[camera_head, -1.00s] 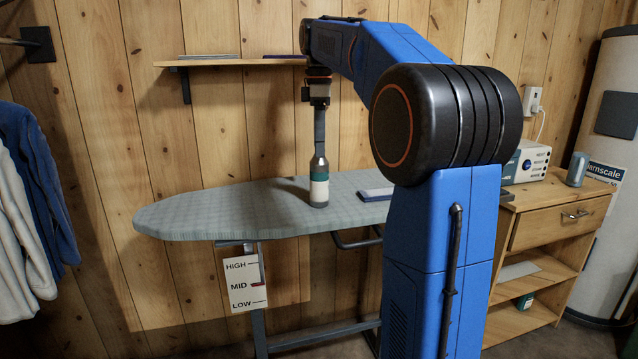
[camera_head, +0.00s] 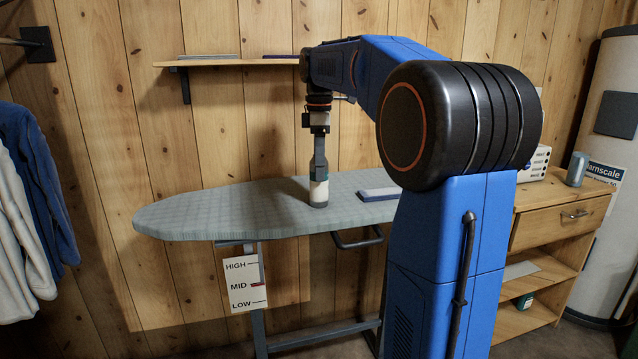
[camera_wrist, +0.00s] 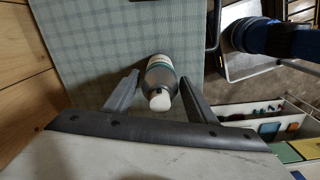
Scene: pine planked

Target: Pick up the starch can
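The starch can (camera_head: 319,196) is a bottle-shaped can with a grey shoulder, a teal band and a white lower part. It stands upright on the ironing board (camera_head: 220,208). My gripper (camera_head: 319,176) points down over it, and a finger covers part of the can's upper body in the head view. In the wrist view, the can (camera_wrist: 161,76), with its white cap towards the camera, lies between the two fingers of my gripper (camera_wrist: 159,80). The fingers are apart, with a visible gap on each side of the can.
A flat blue-and-white object (camera_head: 380,193) lies on the board right of the can. A wall shelf (camera_head: 228,62) is behind my arm. A wooden cabinet (camera_head: 545,232) stands at the right. Clothes (camera_head: 35,190) hang at the left. The board's left half is clear.

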